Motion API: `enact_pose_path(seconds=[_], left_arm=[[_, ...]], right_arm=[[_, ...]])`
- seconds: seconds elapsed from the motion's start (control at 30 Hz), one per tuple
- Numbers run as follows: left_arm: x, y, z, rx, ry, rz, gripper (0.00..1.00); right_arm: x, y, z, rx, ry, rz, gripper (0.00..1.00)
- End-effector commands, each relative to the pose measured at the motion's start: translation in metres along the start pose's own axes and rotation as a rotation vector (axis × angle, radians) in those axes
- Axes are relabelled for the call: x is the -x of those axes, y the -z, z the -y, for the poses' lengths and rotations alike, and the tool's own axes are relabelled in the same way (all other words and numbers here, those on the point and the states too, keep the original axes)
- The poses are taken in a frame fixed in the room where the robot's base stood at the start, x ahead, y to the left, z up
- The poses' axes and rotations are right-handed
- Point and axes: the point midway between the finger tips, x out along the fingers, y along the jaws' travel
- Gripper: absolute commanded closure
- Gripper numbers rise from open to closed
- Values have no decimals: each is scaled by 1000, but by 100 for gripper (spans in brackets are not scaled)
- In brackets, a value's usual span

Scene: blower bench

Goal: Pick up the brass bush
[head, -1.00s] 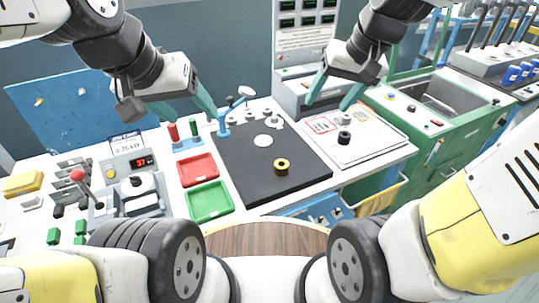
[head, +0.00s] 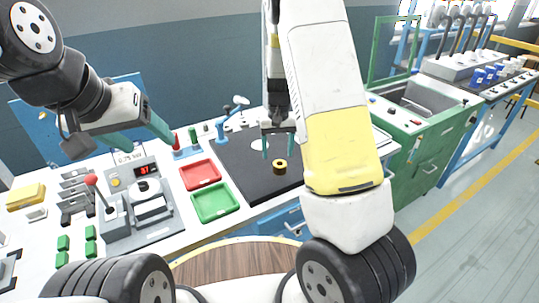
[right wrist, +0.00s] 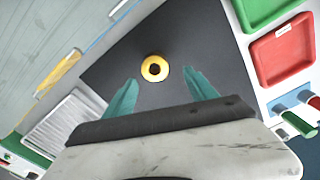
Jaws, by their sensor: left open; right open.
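The brass bush (head: 280,166) is a short gold ring with a dark bore, standing on the black mat (head: 240,172). In the right wrist view the bush (right wrist: 155,68) lies ahead of and between the two teal fingers, with nothing touching it. My right gripper (head: 278,146) is open and empty above the mat, close to the bush; its fingers also show in the right wrist view (right wrist: 160,95). My left gripper (head: 152,132) is open and empty at the left, above the back of the bench near the red and green pegs.
A red tray (head: 200,174) and a green tray (head: 214,202) sit left of the mat. A blue stand (head: 222,130) is at the mat's back left. A control box with a red display (head: 140,170) stands further left. My right arm hides the mat's right side.

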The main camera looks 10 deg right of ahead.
Motion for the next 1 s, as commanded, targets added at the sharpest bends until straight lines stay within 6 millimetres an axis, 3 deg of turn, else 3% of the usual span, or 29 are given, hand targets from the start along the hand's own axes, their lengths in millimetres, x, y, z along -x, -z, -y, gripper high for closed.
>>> enact_pose_path(seconds=[0.4, 0.7, 1.0], left_arm=[[0, 0, 0, 0, 0, 0, 34], [0, 0, 0, 0, 0, 0, 34], [0, 0, 0, 0, 0, 0, 34]], right_arm=[[-54, -7, -8, -1, 0, 2, 34], [-59, -7, -8, 0, 1, 1, 34], [-59, -7, -8, 0, 1, 0, 93]])
